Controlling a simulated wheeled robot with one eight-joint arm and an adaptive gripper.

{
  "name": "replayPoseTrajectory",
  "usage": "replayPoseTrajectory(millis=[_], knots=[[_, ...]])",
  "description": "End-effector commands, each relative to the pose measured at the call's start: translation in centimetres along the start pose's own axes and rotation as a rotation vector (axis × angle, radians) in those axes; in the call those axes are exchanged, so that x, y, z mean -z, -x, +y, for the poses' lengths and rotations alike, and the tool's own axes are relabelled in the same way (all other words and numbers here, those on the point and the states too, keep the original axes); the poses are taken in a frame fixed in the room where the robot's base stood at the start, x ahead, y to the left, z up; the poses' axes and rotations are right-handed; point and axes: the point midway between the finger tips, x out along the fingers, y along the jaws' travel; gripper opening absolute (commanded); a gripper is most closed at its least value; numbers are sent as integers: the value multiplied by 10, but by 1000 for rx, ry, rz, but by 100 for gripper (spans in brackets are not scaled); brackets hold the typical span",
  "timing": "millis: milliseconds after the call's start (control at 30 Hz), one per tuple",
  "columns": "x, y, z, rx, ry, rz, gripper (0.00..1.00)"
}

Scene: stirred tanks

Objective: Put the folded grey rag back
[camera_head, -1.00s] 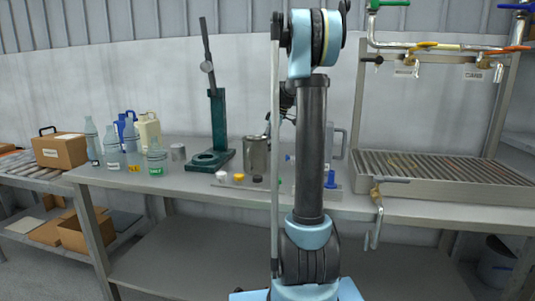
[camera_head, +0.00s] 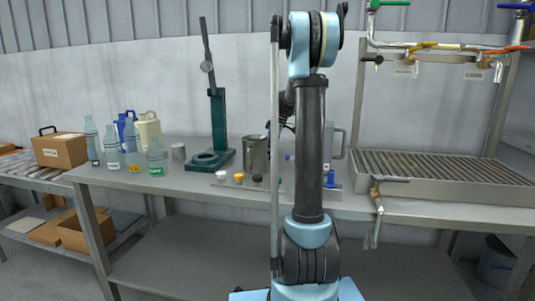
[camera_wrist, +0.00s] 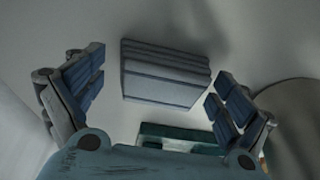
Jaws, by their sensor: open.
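The folded grey rag (camera_wrist: 165,75) shows in the wrist view as a layered, blue-grey block on a pale grey surface. My gripper (camera_wrist: 159,82) is open. Its two dark blue padded fingers stand to the left and right of the rag, with a visible gap on each side. The rag is not gripped. In the head view my arm hides most of the gripper and I cannot make out the rag there.
The green stand (camera_head: 210,158) has its base at the bottom of the wrist view (camera_wrist: 180,135). A steel pot (camera_head: 256,155) stands near it. Several bottles, one a clear green-labelled bottle (camera_head: 156,158), stand left. A slatted drain tray (camera_head: 440,172) is at right.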

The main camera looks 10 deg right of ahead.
Motion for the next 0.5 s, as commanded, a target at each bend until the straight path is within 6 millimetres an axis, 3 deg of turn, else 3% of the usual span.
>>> replayPoseTrajectory(millis=[267, 500], knots=[[0, 6, 0, 0, -1, 0, 94], [-1, 43, 0, 0, -2, 0, 94]])
